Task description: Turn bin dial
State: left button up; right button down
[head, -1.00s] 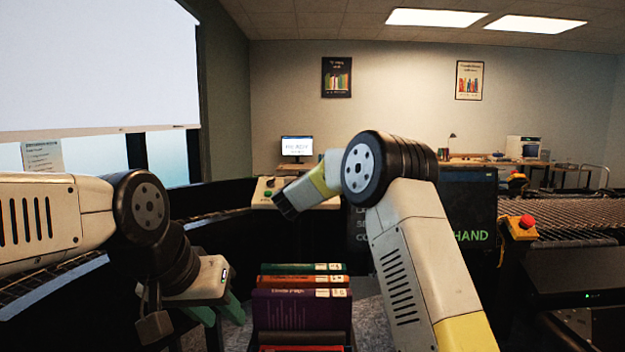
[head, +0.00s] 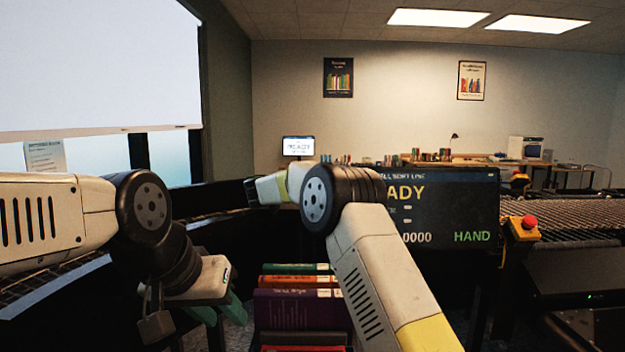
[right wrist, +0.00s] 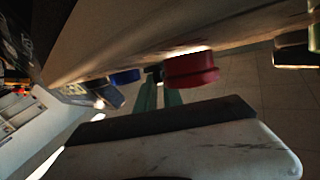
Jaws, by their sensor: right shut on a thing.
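In the right wrist view, my right gripper (right wrist: 160,94) reaches with its green fingers to the underside of a pale panel (right wrist: 130,50). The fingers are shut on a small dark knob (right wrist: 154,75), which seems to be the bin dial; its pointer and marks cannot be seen. A red button (right wrist: 190,70) is beside it to the right and a blue button (right wrist: 125,76) to the left.
A stack of books (head: 300,308) stands front centre between my arms. A red emergency button (head: 528,222) sits on a yellow box beside the roller conveyor (head: 575,222). A small monitor (head: 298,147) is farther back.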

jog(key=shift+f, duration=0.15)
jog(key=c, duration=1.5)
grip_release()
jog(key=shift+v, duration=3.9)
